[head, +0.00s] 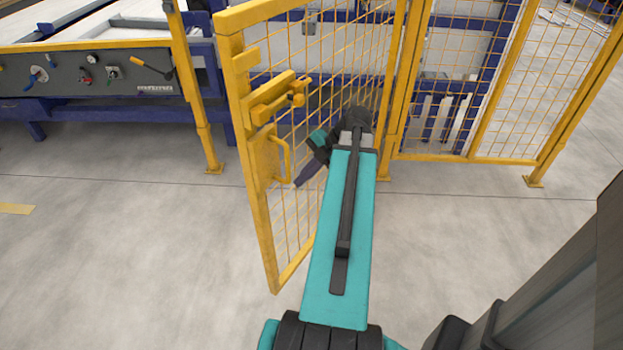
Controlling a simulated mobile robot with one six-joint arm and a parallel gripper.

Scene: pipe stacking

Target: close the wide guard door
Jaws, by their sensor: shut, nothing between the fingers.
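The wide guard door (265,215) is a yellow frame with wire mesh. It stands open, swung out toward me from the fence post on its right. Its free edge is on the left, with a yellow latch bolt (272,100) and a yellow pull handle (285,158). My teal arm reaches forward over the right part of the door and hides some of its mesh and bottom rail. My gripper (305,175) is at the mesh, right of the handle, shut and empty. It is small and dark here; I cannot tell whether it touches the mesh.
A yellow post (203,110) stands left of the doorway. Fixed mesh fence panels (485,80) run to the right. Behind is a blue machine with a grey control panel (95,75). The concrete floor (120,250) left of the door is clear.

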